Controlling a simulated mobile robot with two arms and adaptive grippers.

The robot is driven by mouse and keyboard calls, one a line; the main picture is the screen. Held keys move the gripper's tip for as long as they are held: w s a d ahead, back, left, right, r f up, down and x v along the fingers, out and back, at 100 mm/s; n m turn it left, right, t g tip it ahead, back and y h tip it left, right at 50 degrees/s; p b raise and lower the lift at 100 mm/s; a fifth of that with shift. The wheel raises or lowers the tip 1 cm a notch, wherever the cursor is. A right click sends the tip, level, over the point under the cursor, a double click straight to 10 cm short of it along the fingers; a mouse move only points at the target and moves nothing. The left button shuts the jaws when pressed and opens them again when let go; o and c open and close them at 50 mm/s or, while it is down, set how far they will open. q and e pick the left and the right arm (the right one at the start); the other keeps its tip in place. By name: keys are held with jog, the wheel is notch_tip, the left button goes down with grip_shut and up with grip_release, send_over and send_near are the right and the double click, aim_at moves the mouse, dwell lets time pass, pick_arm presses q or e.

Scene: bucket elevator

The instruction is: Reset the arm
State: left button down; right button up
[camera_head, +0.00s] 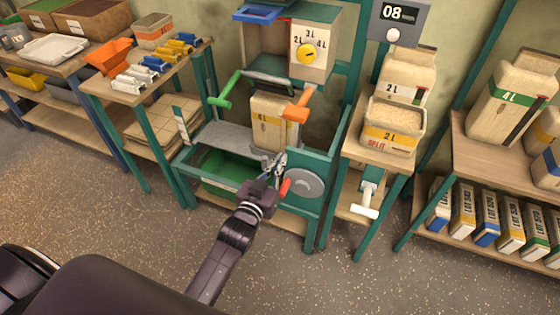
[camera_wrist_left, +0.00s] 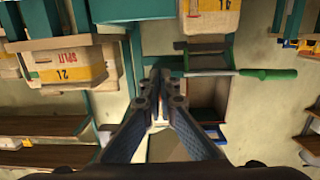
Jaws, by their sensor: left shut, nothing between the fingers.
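My left gripper (camera_head: 279,162) is shut and empty in the head view, at the front of the green bucket elevator frame (camera_head: 318,140). It is just left of a grey round wheel (camera_head: 304,183) with a red handle (camera_head: 285,187) and below a beige container (camera_head: 268,122) in the machine. I cannot tell whether the gripper touches any part. In the left wrist view the closed fingers (camera_wrist_left: 160,82) have nothing between them, and a green handle (camera_wrist_left: 268,74) shows to their right. My right gripper is not in view.
An orange lever (camera_head: 297,108) and a green lever (camera_head: 224,92) stick out above the gripper. A green bin (camera_head: 228,170) is low on the left. A stand with a 2L split box (camera_head: 392,125) is on the right. The floor (camera_head: 120,225) in front is clear.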

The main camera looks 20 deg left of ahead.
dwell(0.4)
pick_arm(q)
jog(key=s+f+g, duration=0.3)
jog(key=s+f, duration=0.3)
jog(key=f, duration=0.5)
jog(key=s+f+m+g, duration=0.1)
jog(key=s+f+g, duration=0.35)
jog(key=f, duration=0.75)
jog(key=s+f+g, duration=0.1)
jog(key=s+f, duration=0.7)
jog(key=f, duration=0.3)
jog(key=s+a+f+g, duration=0.1)
jog(key=s+f, duration=0.4)
jog(key=s, duration=0.5)
jog(key=s+a+f+g, duration=0.1)
jog(key=s+f+g, duration=0.3)
jog(key=s, duration=0.7)
jog(key=s+a+f+m+g, duration=0.1)
jog(key=s+f+g, duration=0.1)
jog(key=s+f, duration=0.4)
jog(key=s, duration=0.5)
jog(key=shift+s+a+f+y, duration=0.2)
jog(key=shift+f+y, duration=0.05)
jog(key=shift+y, duration=0.05)
